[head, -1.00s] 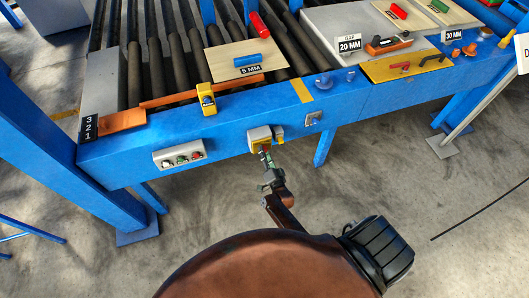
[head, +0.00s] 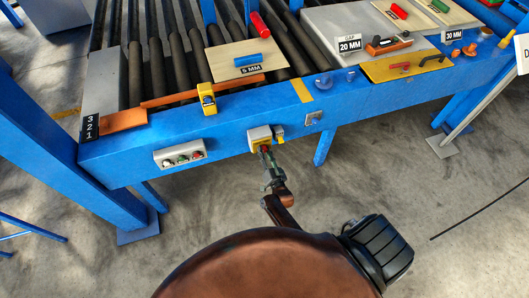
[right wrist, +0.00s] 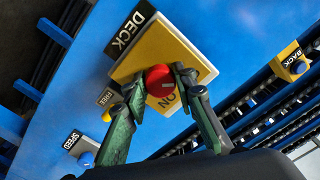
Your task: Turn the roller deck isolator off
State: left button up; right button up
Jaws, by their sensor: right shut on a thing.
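The roller deck isolator (head: 260,133) is a pale box with a yellow face on the front of the blue frame. In the right wrist view its yellow plate (right wrist: 150,50) carries a DECK label and an ON mark. Its red knob (right wrist: 160,80) stands between the two fingers. My right gripper (head: 265,151) reaches the isolator from below and is shut on the red knob; it also shows in the right wrist view (right wrist: 161,88). The fingers partly hide the plate's lower edge. My left gripper is not in view.
A three-button box (head: 180,154) and a yellow switch (head: 207,98) sit left of the isolator on the frame. A grey fitting (head: 313,118) is to its right. A board with a blue cylinder (head: 247,59) lies on the rollers. The floor in front is clear except for a cable.

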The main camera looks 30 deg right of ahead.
jog(key=o, duration=1.2)
jog(key=shift+c, duration=0.2)
jog(key=v, duration=1.2)
jog(key=shift+f, duration=0.1)
jog(key=s+a+f+n+g+y, duration=0.2)
jog(key=s+a+f+n+g, duration=0.15)
jog(key=s+f, duration=0.7)
jog(key=s+a+f+n+g+y, duration=0.2)
jog(key=s+f+g, duration=0.25)
jog(key=f, duration=1.05)
jog(key=s+d+f+n+g, duration=0.1)
jog(key=s+f+g, duration=0.2)
jog(key=s, duration=0.8)
jog(key=s+d+f+n+g, duration=0.2)
jog(key=s+f, duration=0.4)
jog(key=s, duration=0.5)
jog(key=s+d+f+n+g, duration=0.1)
jog(key=s+f+n+g, duration=0.1)
jog(key=s, duration=0.9)
notch_tip(320, 180, down, 2)
jog(key=shift+d+f+g, duration=0.25)
jog(key=shift+g, duration=0.55)
